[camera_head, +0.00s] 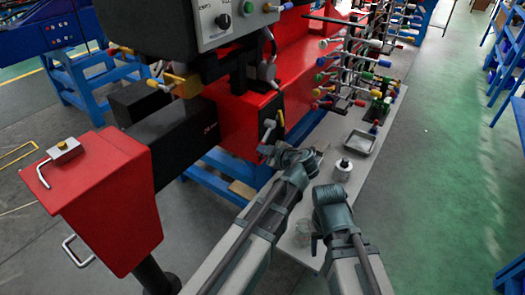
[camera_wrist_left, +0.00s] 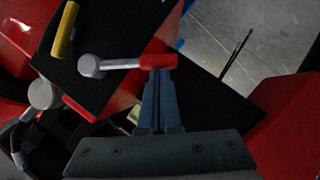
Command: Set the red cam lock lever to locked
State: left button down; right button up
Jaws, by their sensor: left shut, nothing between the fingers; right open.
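The red cam lock lever (camera_wrist_left: 158,61) shows in the left wrist view as a red grip on a short grey arm with a round grey hub (camera_wrist_left: 88,66). It points right across a black panel (camera_wrist_left: 120,45). My left gripper (camera_wrist_left: 159,75) is shut and empty, with its fingertips at the lower edge of the red grip; I cannot tell whether they touch it. In the head view my left gripper (camera_head: 266,151) is beside the black panel on the red machine, and I cannot make out the red grip there. My right gripper (camera_head: 315,240) is open above the grey table.
The grey table (camera_head: 335,190) holds a small tray (camera_head: 359,143), a metal canister (camera_head: 342,169) and a rack of coloured handles (camera_head: 345,75). Green floor at right is clear.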

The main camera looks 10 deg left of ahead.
pick_arm(q)
jog(key=w+d+f+n+t+b, duration=0.1)
jog(key=w+d+f+b, duration=0.1)
jog(key=w+f+b, duration=0.3)
jog(key=shift+w+f+t+b, duration=0.35)
jog(key=shift+f+b, duration=0.3)
jog(key=shift+b, duration=0.9)
pick_arm(e)
notch_tip(320, 180, down, 8)
pick_arm(q)
jog(key=shift+w+d, duration=0.1)
pick_arm(e)
jog(key=shift+f, duration=0.15)
